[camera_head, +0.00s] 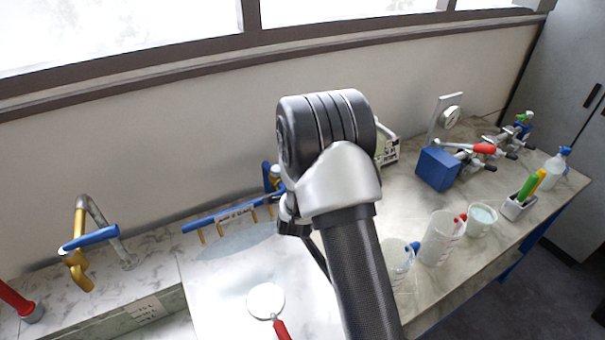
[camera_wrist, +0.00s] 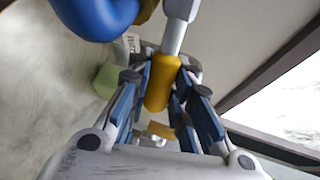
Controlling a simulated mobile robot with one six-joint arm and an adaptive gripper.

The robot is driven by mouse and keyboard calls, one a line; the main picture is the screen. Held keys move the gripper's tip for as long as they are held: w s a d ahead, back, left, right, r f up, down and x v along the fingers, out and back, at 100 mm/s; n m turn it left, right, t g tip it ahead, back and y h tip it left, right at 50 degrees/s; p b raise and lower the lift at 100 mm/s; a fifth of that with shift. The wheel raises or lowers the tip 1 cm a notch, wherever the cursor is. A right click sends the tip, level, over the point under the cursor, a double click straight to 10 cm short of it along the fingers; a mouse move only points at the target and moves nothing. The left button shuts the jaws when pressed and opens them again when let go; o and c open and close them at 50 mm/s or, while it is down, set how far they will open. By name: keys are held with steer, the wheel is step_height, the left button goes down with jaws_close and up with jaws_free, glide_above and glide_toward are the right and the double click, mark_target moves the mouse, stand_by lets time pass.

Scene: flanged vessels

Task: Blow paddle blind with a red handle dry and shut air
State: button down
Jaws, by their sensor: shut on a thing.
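The paddle blind (camera_head: 266,300), a pale disc with a red handle (camera_head: 281,330), lies on the white board at the bottom centre of the head view. Whether it is wet cannot be told. Above it, a blue bar (camera_head: 213,220) with several brass nozzles runs along the wall. A blue fitting (camera_head: 269,178) stands at its right end, partly behind my arm. In the wrist view, my gripper (camera_wrist: 163,108) is shut on a yellow cylindrical grip (camera_wrist: 162,82) on a grey stem. A rounded blue part (camera_wrist: 98,14) is close by. My arm hides the fingers in the head view.
A tap with a blue lever (camera_head: 90,240) is at left. Cups (camera_head: 438,240), a blue vise (camera_head: 437,169) with a red-handled part, a pen holder (camera_head: 517,207) and a spray bottle (camera_head: 553,169) stand at right. The wall is close behind the bar.

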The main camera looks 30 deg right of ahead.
steer(key=c, duration=1.4)
jaws_free()
steer(key=v, duration=1.2)
steer(key=shift+a, duration=0.1)
